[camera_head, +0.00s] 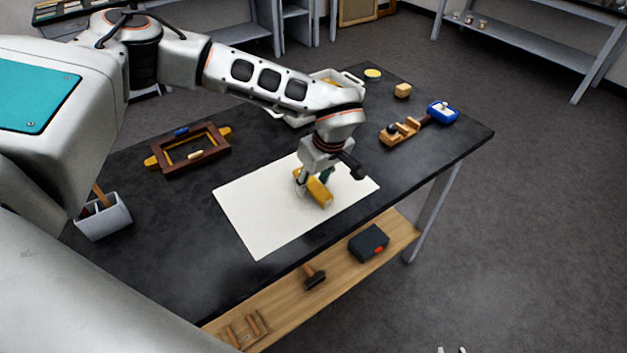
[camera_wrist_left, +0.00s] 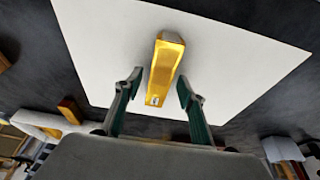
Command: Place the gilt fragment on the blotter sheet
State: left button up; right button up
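The gilt fragment (camera_head: 319,191) is a golden-yellow bar. It appears to lie on the white blotter sheet (camera_head: 255,220), toward the sheet's right part, on the black table. My left gripper (camera_head: 314,184) points down over it. In the left wrist view the fragment (camera_wrist_left: 166,65) extends between and beyond the green-padded fingers of the left gripper (camera_wrist_left: 158,84). The fingers are apart, with a gap showing on each side of the fragment. The sheet (camera_wrist_left: 225,55) spreads behind it.
A brown frame (camera_head: 168,159) lies left of the sheet, and a grey holder (camera_head: 104,218) stands at the left edge. A white tray (camera_head: 352,78) is behind my left arm. A wooden tool (camera_head: 400,132) and a blue item (camera_head: 443,113) lie at the right. The sheet's left part is clear.

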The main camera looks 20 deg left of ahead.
pick_arm(q)
jog(key=shift+r, duration=0.3)
jog(key=b+v, duration=0.1)
jog(key=v, duration=1)
jog(key=shift+r, duration=0.35)
jog(key=shift+d, duration=0.15)
